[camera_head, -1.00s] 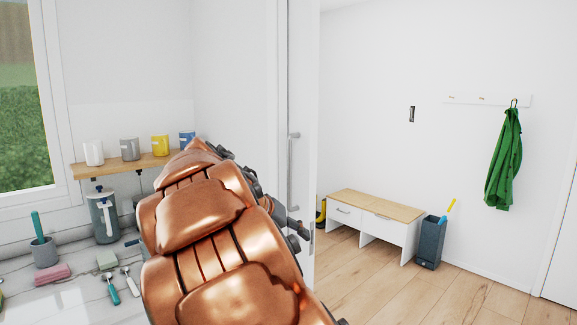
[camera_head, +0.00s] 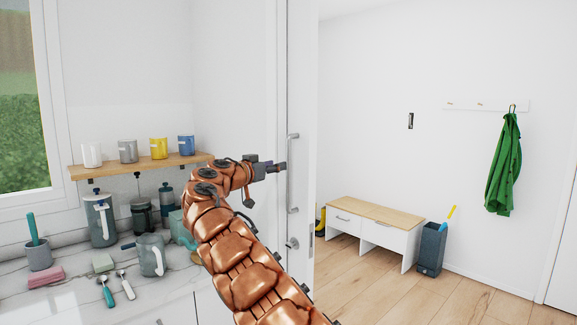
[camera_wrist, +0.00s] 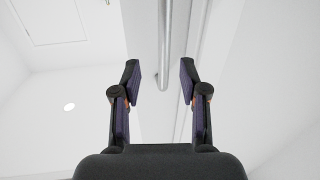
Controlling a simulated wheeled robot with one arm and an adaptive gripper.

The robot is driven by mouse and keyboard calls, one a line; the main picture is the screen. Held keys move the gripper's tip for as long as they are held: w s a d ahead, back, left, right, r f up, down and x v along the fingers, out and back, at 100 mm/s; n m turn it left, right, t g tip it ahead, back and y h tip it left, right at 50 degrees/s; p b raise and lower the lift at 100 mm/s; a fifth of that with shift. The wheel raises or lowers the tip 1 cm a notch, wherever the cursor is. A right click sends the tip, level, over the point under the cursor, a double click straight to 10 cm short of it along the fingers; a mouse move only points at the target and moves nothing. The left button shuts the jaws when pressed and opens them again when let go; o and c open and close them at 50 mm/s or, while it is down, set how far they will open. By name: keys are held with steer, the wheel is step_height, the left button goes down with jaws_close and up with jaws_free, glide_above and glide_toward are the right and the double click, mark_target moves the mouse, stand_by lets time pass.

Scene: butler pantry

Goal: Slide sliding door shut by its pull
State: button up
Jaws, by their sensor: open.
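The white sliding door (camera_head: 303,90) shows its narrow edge in the head view, standing at the opening to the room beyond. Its pull (camera_head: 292,190) is a vertical grey bar. My gripper (camera_head: 282,167) is open, at the left of the pull, its fingers pointing toward the bar. In the wrist view the bar (camera_wrist: 164,35) runs down from the top and appears between the two open fingertips of my gripper (camera_wrist: 160,78). I cannot tell whether a finger touches it. The gripper holds nothing.
A marble counter (camera_head: 70,305) with a jug, canisters and spoons lies at left, under a wooden shelf (camera_head: 125,168) of mugs. Beyond the opening stand a bench (camera_head: 375,220) and a grey bin (camera_head: 431,250). The wooden floor (camera_head: 400,295) there is mostly clear.

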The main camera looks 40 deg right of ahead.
mark_target(287, 161)
steer(key=shift+w+d+p, duration=0.3)
steer(key=shift+d+p, duration=0.35)
steer(key=shift+d, duration=0.7)
steer(key=shift+w+d+p, duration=0.35)
steer(key=shift+d+p, duration=0.35)
steer(key=shift+d, duration=0.6)
steer(key=shift+w+d+p, duration=0.3)
steer(key=shift+d+p, duration=0.35)
steer(key=shift+d, duration=0.7)
jaws_close()
